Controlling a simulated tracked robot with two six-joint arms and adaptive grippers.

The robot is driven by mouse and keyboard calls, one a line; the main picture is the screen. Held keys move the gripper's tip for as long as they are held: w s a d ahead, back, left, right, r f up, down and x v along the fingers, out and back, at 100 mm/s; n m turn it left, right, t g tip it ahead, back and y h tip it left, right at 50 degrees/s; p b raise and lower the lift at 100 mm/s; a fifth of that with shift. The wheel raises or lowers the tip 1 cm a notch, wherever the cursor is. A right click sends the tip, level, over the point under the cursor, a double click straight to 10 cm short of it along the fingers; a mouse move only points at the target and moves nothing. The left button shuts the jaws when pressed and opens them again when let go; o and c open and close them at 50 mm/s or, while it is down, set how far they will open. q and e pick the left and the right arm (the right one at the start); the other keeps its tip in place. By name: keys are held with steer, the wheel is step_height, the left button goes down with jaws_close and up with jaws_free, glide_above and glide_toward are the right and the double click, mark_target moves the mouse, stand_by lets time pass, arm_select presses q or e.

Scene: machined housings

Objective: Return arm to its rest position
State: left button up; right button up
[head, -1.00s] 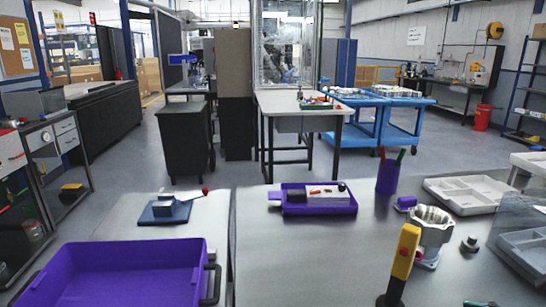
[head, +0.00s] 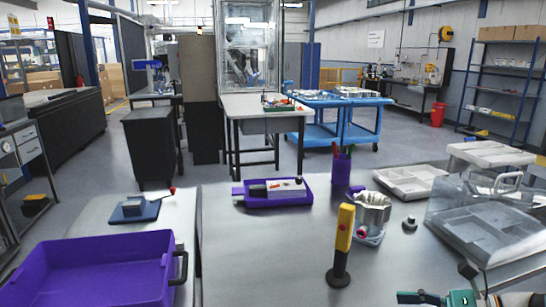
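Part of my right arm, with the teal and dark parts of my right gripper (head: 440,298), shows at the bottom right edge of the head view. It is cut off by the frame, so I cannot tell whether its fingers are open or shut. It is in front of the machined metal housing (head: 372,212) and apart from it. My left gripper is not in view.
A yellow-handled post (head: 341,245) stands left of the housing. A clear-lidded grey tray (head: 485,232) is at the right. A purple bin (head: 95,270), blue fixture (head: 135,210) and purple tray (head: 272,203) are further left. The front middle table is clear.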

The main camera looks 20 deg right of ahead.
steer(key=a+f+n+g+y+p, duration=0.1)
steer(key=a+f+n+g, duration=0.2)
steer(key=a, duration=0.4)
steer(key=s+a+f+n+g+y+p, duration=0.1)
steer(key=a+f+g+p, duration=0.2)
steer(key=a, duration=0.4)
steer(key=a+f+n+g+y, duration=0.1)
steer(key=a+f+g, duration=0.35)
steer(key=a, duration=0.25)
steer(key=s+a+f+n+g+h+p, duration=0.2)
steer(key=s+a+f+n+h, duration=0.2)
steer(key=s+f+n, duration=0.4)
steer(key=s+a+f+n+g+h+p, duration=0.15)
steer(key=s+a+f+n+h, duration=0.25)
steer(key=s+f+n, duration=0.45)
steer(key=w+d+f+n+t+h, duration=0.1)
steer(key=w+f+n+t, duration=0.3)
steer(key=w, duration=0.5)
steer(key=shift+w+d+t+b, duration=0.3)
steer(key=shift+d, duration=0.15)
